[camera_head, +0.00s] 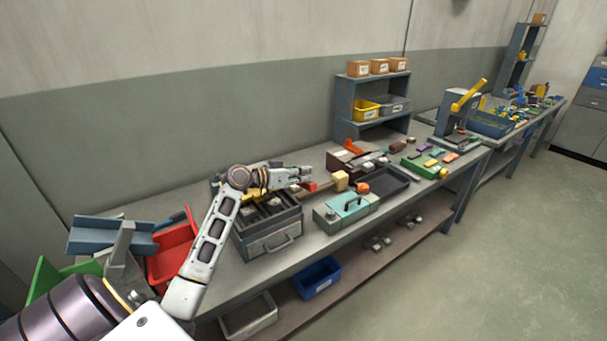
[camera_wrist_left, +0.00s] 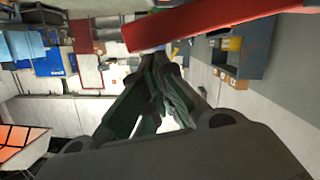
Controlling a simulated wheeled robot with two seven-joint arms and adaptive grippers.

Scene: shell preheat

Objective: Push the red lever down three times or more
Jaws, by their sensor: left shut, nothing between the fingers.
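The red lever (camera_wrist_left: 215,20) shows as a long red bar across the top of the left wrist view, close to the camera. In the head view a small red part (camera_head: 311,186) shows just beside my left gripper (camera_head: 304,174); most of the lever is hidden there. In the left wrist view my left gripper (camera_wrist_left: 160,85) is shut with nothing between its fingers. The red bar lies past one side of the fingers; whether they touch it I cannot tell. My right gripper is in neither view.
A grey metal box with a handle (camera_head: 270,245) stands under my left arm. A red bin (camera_head: 172,252) is to its left. A teal-topped box (camera_head: 347,207), a black tray (camera_head: 388,181) and a wooden block (camera_head: 341,180) lie to the right. A shelf (camera_head: 372,125) stands behind.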

